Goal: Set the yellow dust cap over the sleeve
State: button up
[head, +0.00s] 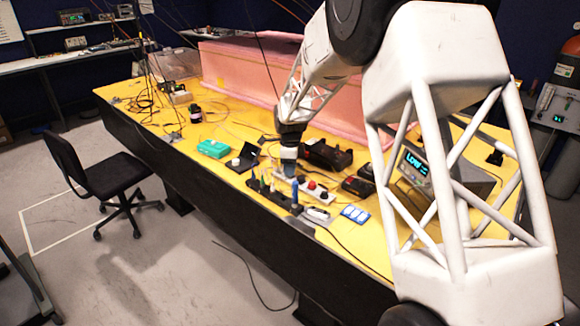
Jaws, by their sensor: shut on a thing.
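My gripper (288,166) is at the middle of the yellow-topped bench, low over a white strip (301,183) and just behind a dark block (268,194). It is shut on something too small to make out. I cannot pick out the yellow dust cap in this view; a yellow part would blend with the bench top. The sleeve cannot be told apart for certain either. Several small upright pieces, some green and white, stand on the dark block, and a blue upright piece (294,191) stands at its right end.
A red knob (312,185) and a white rounded device (318,214) lie right of the gripper. Black cases (326,155) stand behind. A green box (213,148) is to the left. Pink foam walls (240,75) close the back. Loose cables cross the yellow bench (150,118).

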jog(key=shift+f, duration=0.6)
jog(key=o, duration=1)
jog(key=shift+c, duration=0.2)
jog(key=shift+r, duration=0.15)
jog(key=shift+r, duration=3.8)
